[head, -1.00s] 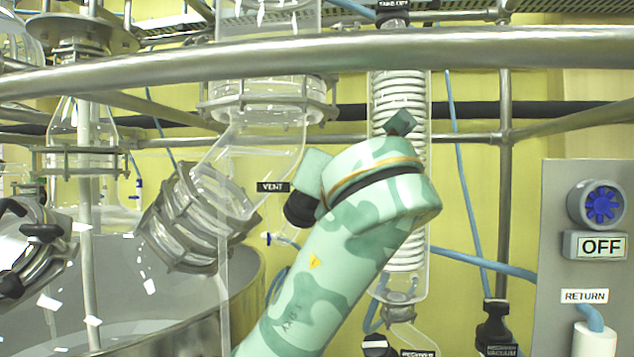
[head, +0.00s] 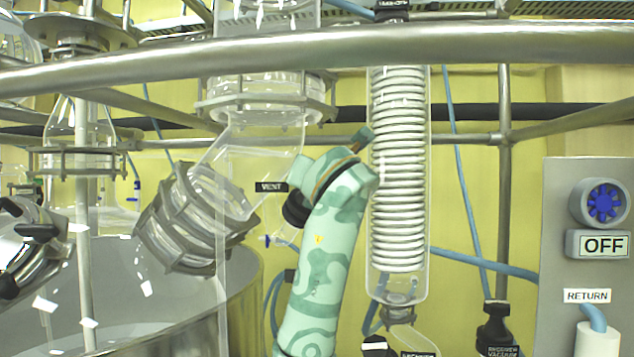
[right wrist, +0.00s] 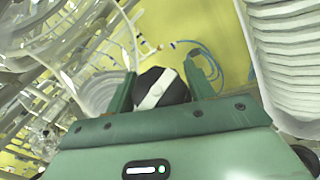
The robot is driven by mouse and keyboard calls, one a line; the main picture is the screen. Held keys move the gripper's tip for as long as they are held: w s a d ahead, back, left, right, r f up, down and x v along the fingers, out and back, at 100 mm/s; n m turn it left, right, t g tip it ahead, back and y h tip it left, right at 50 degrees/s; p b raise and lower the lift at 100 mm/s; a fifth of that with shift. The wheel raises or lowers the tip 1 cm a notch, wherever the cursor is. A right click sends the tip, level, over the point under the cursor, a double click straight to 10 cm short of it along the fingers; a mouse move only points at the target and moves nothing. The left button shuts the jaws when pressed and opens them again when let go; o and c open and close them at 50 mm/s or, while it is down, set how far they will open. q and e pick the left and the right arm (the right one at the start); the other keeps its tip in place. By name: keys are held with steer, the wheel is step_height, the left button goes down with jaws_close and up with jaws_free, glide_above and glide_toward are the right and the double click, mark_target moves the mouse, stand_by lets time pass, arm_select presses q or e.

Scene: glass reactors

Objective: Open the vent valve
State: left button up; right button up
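The VENT label (head: 271,187) hangs on the glass near the middle of the head view. Whether either finger touches the knob cannot be told. The white bar slants from lower left to upper right. My left gripper is out of view.
A glass condenser with a white coil (head: 398,170) stands close to the right of my arm. A thick metal rail (head: 480,45) crosses above. An angled glass neck with a clamp (head: 195,225) is at left. A grey panel (head: 560,200) reading OFF stands at right.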

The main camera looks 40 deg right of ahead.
steer(key=c, duration=0.6)
steer(key=shift+o, duration=0.2)
steer(key=shift+n+t+y+b, duration=0.9)
steer(key=shift+n+y, duration=0.2)
steer(key=shift+n, duration=0.6)
steer(key=n+t+y, duration=0.1)
steer(key=n, duration=0.1)
steer(key=n+y+b, duration=0.1)
steer(key=shift+w+a+n+t+y, duration=0.1)
steer(key=shift+a+n+t+y, duration=0.05)
steer(key=shift+n+t+y, duration=0.25)
steer(key=n+y, duration=0.2)
steer(key=n, duration=0.1)
steer(key=n+y+b, duration=0.1)
steer(key=n+y, duration=0.2)
steer(key=n+y+b, duration=0.1)
steer(key=n+y, duration=0.2)
steer(key=shift+a, duration=0.4)
steer(key=n+g+y+b, duration=0.1)
steer(key=n+g+y, duration=0.1)
steer(key=n+y, duration=0.2)
steer(key=shift+a+n, duration=0.15)
steer(key=shift+n, duration=0.45)
steer(key=shift+a+n+g+y+p, duration=0.1)
steer(key=shift+n+g+y+p, duration=0.15)
steer(key=shift+n+g+y, duration=0.55)
steer(key=shift+a+n+g+y+p, duration=0.1)
steer(key=shift+n+g+y+p, duration=0.2)
steer(key=shift+n+g, duration=0.9)
